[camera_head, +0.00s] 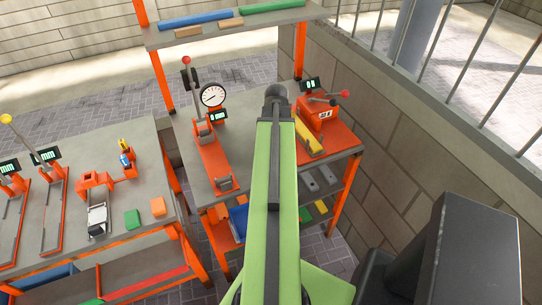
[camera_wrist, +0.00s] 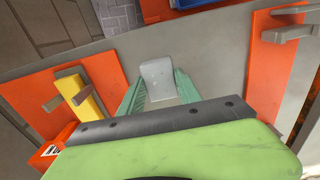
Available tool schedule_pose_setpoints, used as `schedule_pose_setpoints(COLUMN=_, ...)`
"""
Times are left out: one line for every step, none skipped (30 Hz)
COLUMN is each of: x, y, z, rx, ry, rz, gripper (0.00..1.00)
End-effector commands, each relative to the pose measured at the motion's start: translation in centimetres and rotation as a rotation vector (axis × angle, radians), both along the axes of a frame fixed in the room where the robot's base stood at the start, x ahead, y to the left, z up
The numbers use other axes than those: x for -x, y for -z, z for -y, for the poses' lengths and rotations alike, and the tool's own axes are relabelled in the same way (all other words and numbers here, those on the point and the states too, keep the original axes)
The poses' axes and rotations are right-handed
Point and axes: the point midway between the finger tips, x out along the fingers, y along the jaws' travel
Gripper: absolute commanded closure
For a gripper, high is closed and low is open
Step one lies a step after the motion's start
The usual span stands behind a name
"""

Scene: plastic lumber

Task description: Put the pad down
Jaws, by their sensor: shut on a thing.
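In the wrist view, my gripper (camera_wrist: 158,92) points at the grey bench top (camera_wrist: 218,62), with its two teal fingers on either side of a light grey pad (camera_wrist: 158,73). The pad is a small flat piece with rounded corners, and its near end is between the fingers. I cannot tell whether the pad touches the bench top or is just above it. In the head view, my green arm reaches over the bench and hides the gripper and pad.
An orange base with a yellow bar (camera_wrist: 82,100) is left in the wrist view; an orange plate (camera_wrist: 270,70) with a grey clamp is right. The head view shows a dial gauge (camera_head: 212,95) on the bench and a second bench (camera_head: 75,185) left. Bare bench top lies around the pad.

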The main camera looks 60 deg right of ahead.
Motion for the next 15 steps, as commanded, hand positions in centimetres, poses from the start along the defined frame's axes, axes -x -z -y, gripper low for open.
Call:
schedule_pose_setpoints(x=-0.1, y=1.2, z=-0.1, rx=0.000, ry=-0.002, rz=0.000, gripper=1.00)
schedule_pose_setpoints(x=-0.1, y=1.8, z=-0.1, rx=0.000, ry=-0.002, rz=0.000, gripper=1.00)
schedule_pose_setpoints(x=-0.1, y=2.6, z=-0.1, rx=0.000, ry=-0.002, rz=0.000, gripper=1.00)
schedule_pose_setpoints(x=-0.1, y=3.2, z=-0.1, rx=0.000, ry=-0.002, rz=0.000, gripper=1.00)
schedule_pose_setpoints(x=-0.1, y=3.7, z=-0.1, rx=0.000, ry=-0.001, rz=0.000, gripper=1.00)
schedule_pose_setpoints(x=-0.1, y=4.1, z=-0.1, rx=0.000, ry=-0.002, rz=0.000, gripper=1.00)
schedule_pose_setpoints(x=-0.1, y=4.1, z=-0.1, rx=0.000, ry=-0.003, rz=0.000, gripper=1.00)
schedule_pose_setpoints(x=-0.2, y=4.1, z=-0.2, rx=0.000, ry=-0.004, rz=0.000, gripper=1.00)
schedule_pose_setpoints(x=-0.3, y=3.9, z=-0.2, rx=0.000, ry=-0.005, rz=0.000, gripper=1.00)
schedule_pose_setpoints(x=-0.3, y=3.7, z=-0.2, rx=0.000, ry=-0.007, rz=0.000, gripper=1.00)
schedule_pose_setpoints(x=-0.4, y=3.7, z=-0.3, rx=0.000, ry=-0.007, rz=0.000, gripper=1.00)
schedule_pose_setpoints(x=-0.4, y=3.6, z=-0.3, rx=0.000, ry=-0.008, rz=0.000, gripper=1.00)
schedule_pose_setpoints(x=-0.4, y=3.6, z=-0.3, rx=0.000, ry=-0.009, rz=0.000, gripper=1.00)
schedule_pose_setpoints(x=-0.4, y=3.7, z=-0.3, rx=0.000, ry=-0.009, rz=0.000, gripper=1.00)
schedule_pose_setpoints(x=-0.4, y=3.8, z=-0.3, rx=0.000, ry=-0.009, rz=0.000, gripper=1.00)
